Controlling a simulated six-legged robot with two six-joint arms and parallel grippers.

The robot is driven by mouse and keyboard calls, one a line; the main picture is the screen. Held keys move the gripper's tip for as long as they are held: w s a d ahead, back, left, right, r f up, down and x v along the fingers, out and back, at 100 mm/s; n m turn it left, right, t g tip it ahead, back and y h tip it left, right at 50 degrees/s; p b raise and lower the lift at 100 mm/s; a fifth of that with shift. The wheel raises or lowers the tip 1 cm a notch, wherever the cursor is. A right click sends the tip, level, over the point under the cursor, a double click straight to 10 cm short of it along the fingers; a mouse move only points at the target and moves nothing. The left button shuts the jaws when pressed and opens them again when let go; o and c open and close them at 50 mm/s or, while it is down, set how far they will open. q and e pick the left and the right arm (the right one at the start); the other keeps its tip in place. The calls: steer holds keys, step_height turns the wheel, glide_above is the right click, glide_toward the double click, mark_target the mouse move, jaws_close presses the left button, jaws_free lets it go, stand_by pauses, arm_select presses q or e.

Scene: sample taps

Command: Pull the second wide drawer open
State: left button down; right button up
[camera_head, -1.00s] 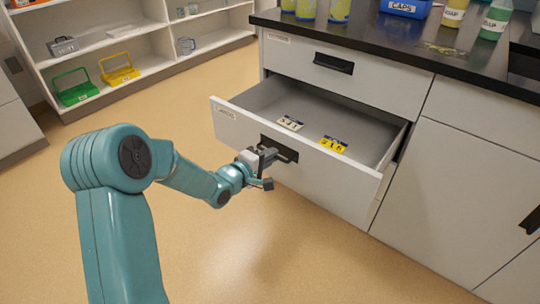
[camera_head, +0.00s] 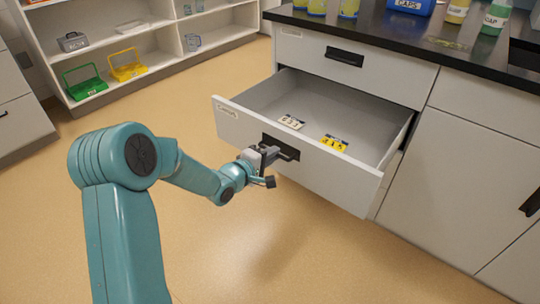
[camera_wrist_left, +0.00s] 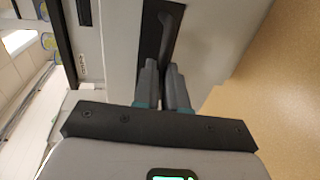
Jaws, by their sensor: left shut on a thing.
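The second wide drawer (camera_head: 235,122) is pulled well out of the counter, below a closed top drawer (camera_head: 300,50). Its front has a black handle (camera_head: 284,148) in a dark recess. My left gripper (camera_head: 268,163) is at this handle and shut on it. The left wrist view shows the two grey fingers (camera_wrist_left: 164,80) against the black handle (camera_wrist_left: 168,38). Inside the drawer lie a white number tag (camera_head: 291,122) and a yellow number tag (camera_head: 334,143). My right gripper is not in view.
A black countertop (camera_head: 415,38) holds several bottles and a blue CAPS box (camera_head: 410,5). A cupboard door (camera_head: 440,195) is to the right. Open shelves with a green carrier (camera_head: 86,82) and a yellow carrier (camera_head: 127,66) stand at the back left. The tan floor (camera_head: 220,250) is clear.

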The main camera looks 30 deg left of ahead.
arm_select(q)
steer(key=shift+w+r, duration=0.1)
steer(key=c, duration=1.2)
jaws_free()
steer(key=p+v, duration=0.3)
steer(key=v, duration=1.3)
steer(key=shift+a+p, duration=0.1)
steer(key=shift+p, duration=0.25)
